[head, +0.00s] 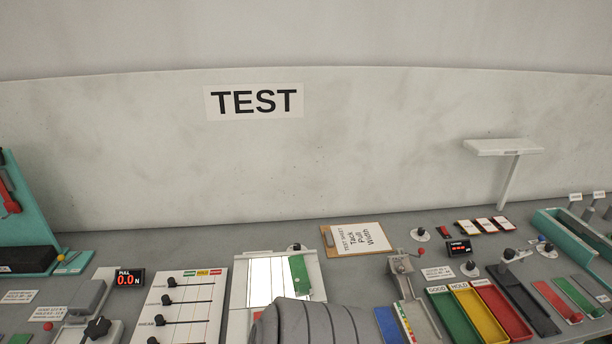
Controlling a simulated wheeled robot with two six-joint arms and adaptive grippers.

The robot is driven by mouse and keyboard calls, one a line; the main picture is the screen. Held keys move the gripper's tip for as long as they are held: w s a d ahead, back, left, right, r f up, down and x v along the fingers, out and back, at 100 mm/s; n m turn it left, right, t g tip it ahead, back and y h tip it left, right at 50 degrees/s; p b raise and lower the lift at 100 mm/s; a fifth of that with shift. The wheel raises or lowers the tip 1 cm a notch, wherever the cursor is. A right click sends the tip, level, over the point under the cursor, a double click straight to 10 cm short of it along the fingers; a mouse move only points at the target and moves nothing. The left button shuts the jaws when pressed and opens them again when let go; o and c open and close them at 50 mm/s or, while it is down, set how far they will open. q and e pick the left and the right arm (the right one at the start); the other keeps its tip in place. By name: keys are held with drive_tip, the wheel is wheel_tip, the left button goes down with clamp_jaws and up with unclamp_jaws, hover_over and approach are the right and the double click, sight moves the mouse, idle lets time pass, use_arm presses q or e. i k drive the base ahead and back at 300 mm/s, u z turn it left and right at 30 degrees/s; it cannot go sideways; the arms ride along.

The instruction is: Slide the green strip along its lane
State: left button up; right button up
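Two thin green pieces show in the head view, and I cannot tell for sure which is the green strip. One green strip (573,297) lies at the far right, slanted between a red strip and a grey strip, with a small green knob at its near end. A shorter green piece (299,274) lies on the right part of a bright white panel (268,275) near the middle. Neither gripper shows in this view, and nothing is seen touching either green piece.
A red strip (556,301) and a black tray (525,300) lie left of the far-right green strip. Green, yellow and red trays stand further left. A teal fixture (574,243) rises behind. A grey ribbed shape, possibly part of me, hides the white panel's front.

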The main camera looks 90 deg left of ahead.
sight(302, 288)
drive_tip(key=k, duration=0.7)
drive_tip(key=u, duration=1.25)
drive_tip(key=i, duration=0.5)
drive_tip(key=u, duration=0.05)
